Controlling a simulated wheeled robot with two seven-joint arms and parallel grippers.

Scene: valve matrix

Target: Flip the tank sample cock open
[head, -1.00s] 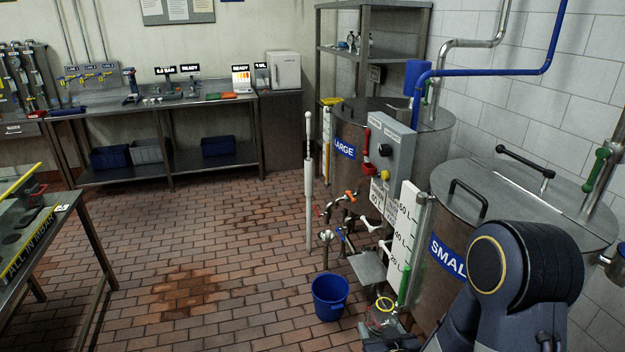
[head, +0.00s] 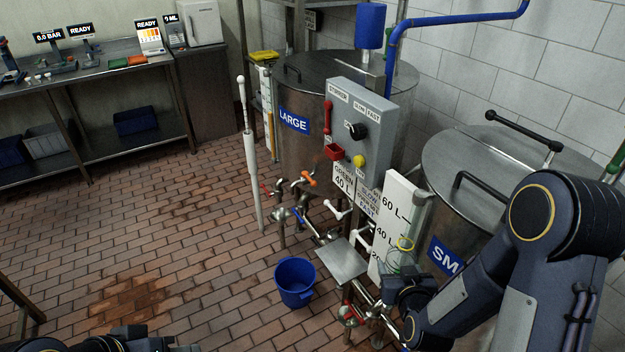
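Several small cocks and valves sit on the pipework below the two steel tanks. One has an orange handle (head: 309,180), one a white handle (head: 336,210) and one a blue lever (head: 299,215). I cannot tell which one is the sample cock. The large tank (head: 309,90) stands behind them and the small tank (head: 450,150) is at the right. My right gripper (head: 402,288) is low in front of the small tank, beside the pipes; its fingers are too small and dark to read. My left gripper (head: 145,340) is only partly in view at the bottom edge.
A grey control box (head: 352,125) and white level boards (head: 394,225) stand between the tanks. A blue bucket (head: 295,283) is on the brick floor beside a small steel plate (head: 341,259). A white standing pole (head: 250,165) is left of the pipes. Floor at left is clear.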

